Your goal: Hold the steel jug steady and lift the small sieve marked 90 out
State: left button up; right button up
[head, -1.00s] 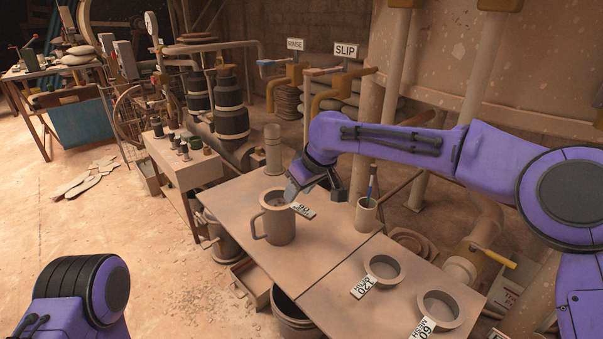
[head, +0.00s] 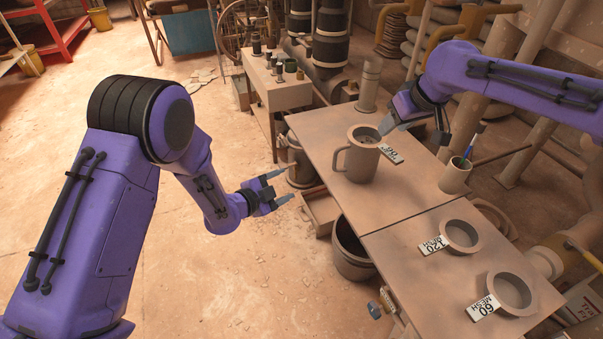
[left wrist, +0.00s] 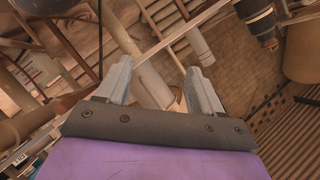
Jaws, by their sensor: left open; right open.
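The steel jug (head: 355,168) stands upright on the table, its handle to the left. The small sieve marked 90 (head: 366,136) sits in the jug's mouth, and its white tag (head: 391,154) sticks out to the right over the rim. My right gripper (head: 384,127) is open, its fingertips at the rim beside the tag; whether they touch the sieve I cannot tell. My left gripper (head: 283,184) is open and empty, left of the jug and clear of the table's edge. Its spread fingers also show in the left wrist view (left wrist: 158,68), where I cannot make out the jug.
The sieves marked 120 (head: 460,236) and 60 (head: 510,293) lie on the near table. A cup with a brush (head: 455,178) stands right of the jug, and a grey cylinder (head: 370,85) behind it. A bucket (head: 353,255) and an open drawer (head: 320,209) are below the left edge.

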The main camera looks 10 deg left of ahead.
aim_at(335, 170)
pick_arm(q)
jog(key=w+d+r+m+g+h, duration=0.1)
jog(key=d+r+m+g+h, duration=0.15)
jog(key=m, duration=0.75)
jog(key=d+r+m+g+h, duration=0.1)
jog(key=d+r+m+h, duration=0.2)
jog(key=m, duration=0.7)
jog(key=x, duration=1)
jog(key=shift+w+d+f, duration=0.15)
jog(key=shift+w+f, duration=0.1)
jog(key=shift+f, duration=0.1)
grip_shut()
jog(key=shift+s, duration=0.1)
